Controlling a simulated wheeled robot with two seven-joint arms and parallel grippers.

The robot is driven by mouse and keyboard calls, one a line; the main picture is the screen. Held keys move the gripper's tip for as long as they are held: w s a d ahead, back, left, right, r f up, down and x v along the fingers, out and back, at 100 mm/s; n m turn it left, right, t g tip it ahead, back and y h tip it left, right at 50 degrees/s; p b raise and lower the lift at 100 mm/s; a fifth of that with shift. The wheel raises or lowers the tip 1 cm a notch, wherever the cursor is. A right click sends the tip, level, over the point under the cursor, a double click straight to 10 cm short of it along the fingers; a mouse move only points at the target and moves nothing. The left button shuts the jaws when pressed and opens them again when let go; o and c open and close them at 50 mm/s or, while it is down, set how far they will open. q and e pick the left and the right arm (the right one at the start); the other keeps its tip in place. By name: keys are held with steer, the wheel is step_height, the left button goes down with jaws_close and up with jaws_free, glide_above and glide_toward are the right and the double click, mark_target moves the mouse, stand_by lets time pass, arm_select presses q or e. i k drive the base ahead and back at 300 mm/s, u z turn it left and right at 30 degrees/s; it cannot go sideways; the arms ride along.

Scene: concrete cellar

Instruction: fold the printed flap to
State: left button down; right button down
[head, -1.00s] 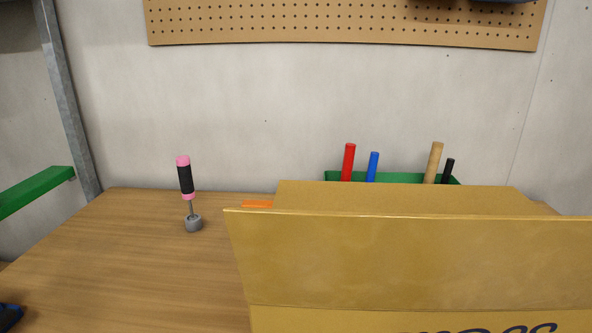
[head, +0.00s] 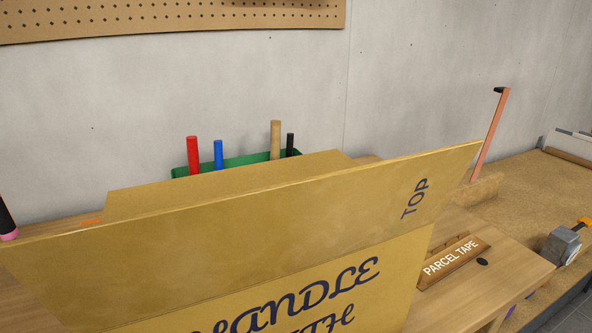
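A large cardboard box (head: 300,300) stands on the wooden workbench in the head view, with dark lettering on its near side, partly cut off by the frame's bottom edge. Its near flap (head: 260,225) stands up, leaning, and bears the printed word "TOP" at its right end. Behind it another plain flap (head: 230,185) also stands up. The inside of the box is hidden behind the near flap. Neither of my grippers shows in the head view.
A green bin (head: 235,160) with red, blue, tan and black rods stands behind the box. A "PARCEL TAPE" block (head: 449,262) lies right of it. A tape dispenser (head: 562,246) is at the far right. An orange upright (head: 490,135) stands at the back right.

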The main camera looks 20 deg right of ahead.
mark_target(101, 276)
steer(key=z, duration=0.25)
steer(key=k, duration=1)
steer(key=u, duration=0.35)
